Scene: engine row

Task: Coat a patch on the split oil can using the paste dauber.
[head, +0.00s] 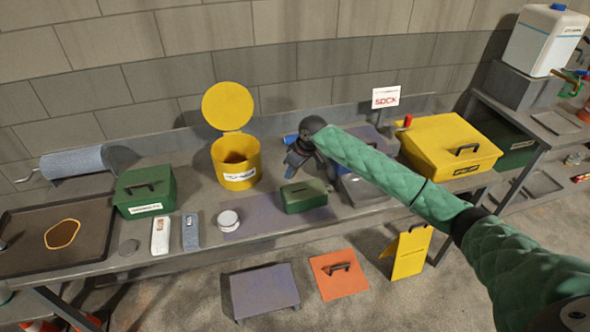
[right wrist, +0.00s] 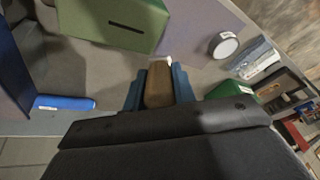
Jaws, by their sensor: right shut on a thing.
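A dark green can (head: 305,196) with a dark slit in its top stands on the bench, and I take it as the split oil can. It also shows in the right wrist view (right wrist: 110,22). My right gripper (head: 293,168) is behind and above the can, apart from it. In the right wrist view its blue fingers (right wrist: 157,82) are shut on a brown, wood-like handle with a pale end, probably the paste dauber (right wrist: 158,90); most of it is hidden. A round white tin (head: 229,220) stands left of the can. My left gripper is not in view.
An open yellow bin (head: 236,172) stands left of my gripper. A green box (head: 145,190) and a tray (head: 85,255) are farther left. A yellow case (head: 450,150) stands right. A blue cylinder (right wrist: 65,103) lies near my gripper. My right forearm crosses above the bench.

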